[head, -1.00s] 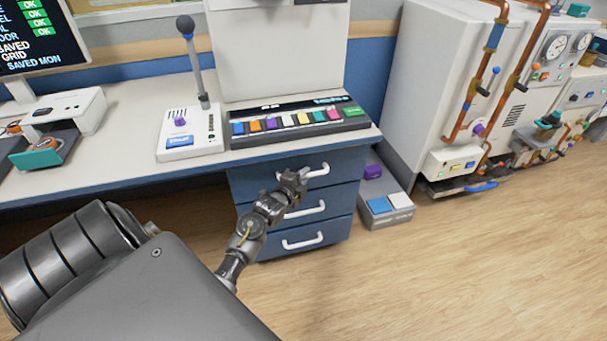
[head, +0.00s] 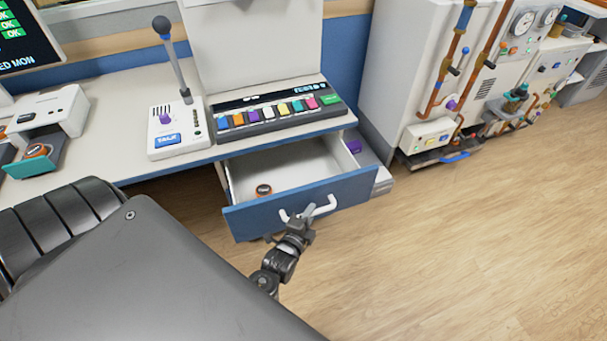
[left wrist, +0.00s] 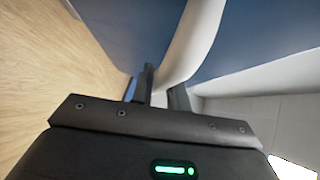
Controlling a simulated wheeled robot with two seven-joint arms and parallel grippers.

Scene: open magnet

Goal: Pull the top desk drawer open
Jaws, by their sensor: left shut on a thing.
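The top desk drawer (head: 345,192) stands pulled well out from under the desktop in the head view, its white inside showing. In the left wrist view the handle (left wrist: 190,45) runs down between the fingers (left wrist: 160,92) in front of the blue drawer front. The lower drawers are mostly hidden behind the open one. My right gripper is not in view.
Open wooden floor (head: 450,240) lies in front and to the right.

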